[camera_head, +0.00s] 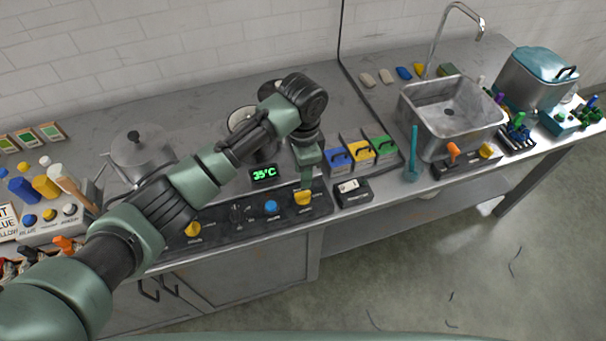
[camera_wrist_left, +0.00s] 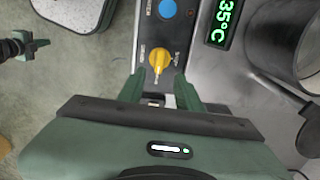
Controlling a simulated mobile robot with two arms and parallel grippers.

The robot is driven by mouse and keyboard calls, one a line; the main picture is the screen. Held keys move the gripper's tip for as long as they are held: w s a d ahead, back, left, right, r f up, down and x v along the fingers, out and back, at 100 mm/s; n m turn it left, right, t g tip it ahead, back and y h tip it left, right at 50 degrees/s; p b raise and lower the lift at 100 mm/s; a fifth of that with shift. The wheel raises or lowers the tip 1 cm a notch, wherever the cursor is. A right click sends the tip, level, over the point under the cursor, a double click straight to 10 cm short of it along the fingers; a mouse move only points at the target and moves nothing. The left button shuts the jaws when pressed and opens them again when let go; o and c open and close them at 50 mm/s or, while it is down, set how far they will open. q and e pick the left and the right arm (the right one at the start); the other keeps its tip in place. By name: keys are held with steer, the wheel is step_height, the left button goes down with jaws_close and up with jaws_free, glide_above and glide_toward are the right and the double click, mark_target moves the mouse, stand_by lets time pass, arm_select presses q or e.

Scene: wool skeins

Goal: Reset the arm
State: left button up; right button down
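My left arm reaches across the head view from the lower left. Its gripper (camera_head: 304,178) points down at a yellow knob (camera_head: 303,197) on the front control panel. In the left wrist view the fingers of the left gripper (camera_wrist_left: 160,92) stand apart with clear space between them, so it is open and empty. The yellow knob (camera_wrist_left: 158,60) lies just past the fingertips, roughly in line with the gap. I cannot tell how far apart in depth they are. A small green and black part at the wrist view's left edge may be my right arm; its gripper state is unclear.
A blue knob (camera_head: 271,207) and a 35°C display (camera_head: 263,174) sit beside the yellow knob. Pots stand behind the arm, with a lidded pot (camera_head: 140,150) at left. Blue, yellow and green bins (camera_head: 360,152) and a sink (camera_head: 452,112) are to the right.

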stand_by(0.3)
arm_select(q)
steer(key=s+f+n+t+h, duration=0.1)
steer(key=s+f+n+h, duration=0.15)
steer(key=s, duration=0.35)
steer(key=s+f+n+h, duration=0.1)
steer(key=s+f+n, duration=0.1)
steer(key=s+f, duration=0.3)
steer(key=s+a+r+n+t+y, duration=0.15)
steer(key=s+a+n, duration=0.25)
steer(key=s+a, duration=0.5)
steer(key=s+a+r+n+t+y, duration=0.15)
steer(key=s+a+n, duration=0.25)
steer(key=s+a, duration=0.55)
step_height(320, 180, down, 31)
steer(key=a+g+b, duration=0.2)
steer(key=b, duration=0.1)
steer(key=s+a+f+g+b, duration=0.1)
steer(key=s+a+f+b, duration=0.1)
steer(key=s+f, duration=1.4)
steer(key=shift+a+f, duration=0.35)
steer(key=shift+a, duration=0.2)
